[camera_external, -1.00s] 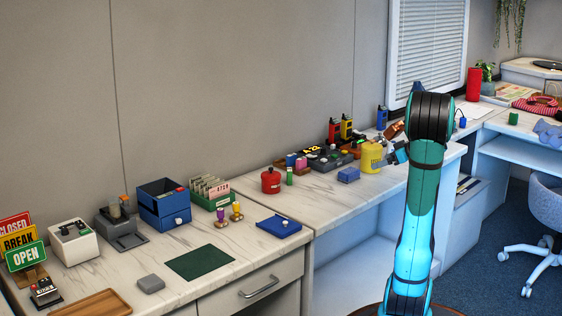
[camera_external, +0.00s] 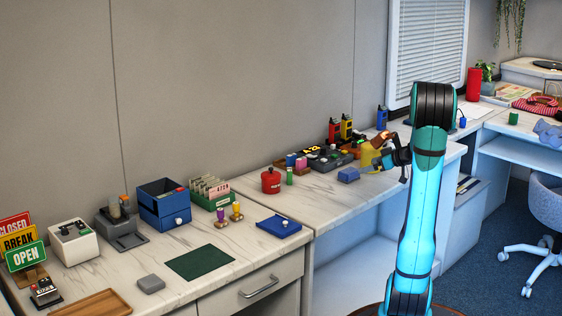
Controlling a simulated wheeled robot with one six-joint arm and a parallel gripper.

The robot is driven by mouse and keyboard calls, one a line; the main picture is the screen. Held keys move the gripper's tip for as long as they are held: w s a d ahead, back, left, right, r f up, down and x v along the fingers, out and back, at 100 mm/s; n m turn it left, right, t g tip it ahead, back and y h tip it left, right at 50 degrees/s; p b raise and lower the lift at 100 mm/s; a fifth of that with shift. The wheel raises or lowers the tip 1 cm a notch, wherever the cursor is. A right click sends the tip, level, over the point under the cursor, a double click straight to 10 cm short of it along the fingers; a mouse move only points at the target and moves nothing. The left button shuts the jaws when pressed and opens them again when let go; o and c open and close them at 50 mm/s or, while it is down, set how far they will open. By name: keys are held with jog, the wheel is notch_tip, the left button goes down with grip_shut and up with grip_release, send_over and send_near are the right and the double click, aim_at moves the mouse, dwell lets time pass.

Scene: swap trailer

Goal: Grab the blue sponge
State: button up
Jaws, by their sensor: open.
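The blue sponge (camera_external: 348,175) is a small blue block lying flat on the marble-look counter, near its front edge, right of the red canister. My gripper (camera_external: 390,160) is open, to the right of the sponge and apart from it. It is above the counter in front of the yellow container (camera_external: 370,157), which it partly covers. The fingertips are small and dark in this view, so their exact spacing is hard to see.
A red canister (camera_external: 271,181) and a green cylinder (camera_external: 290,176) stand left of the sponge. Behind it are a dark device (camera_external: 322,160) and upright radios (camera_external: 346,127). The counter just around the sponge is clear.

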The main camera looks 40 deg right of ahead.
aim_at(352, 171)
jog(key=shift+x, duration=1.55)
jog(key=shift+f+x, duration=0.25)
jog(key=shift+x, duration=2.4)
jog(key=shift+s+d, duration=0.1)
jog(key=c, duration=0.9)
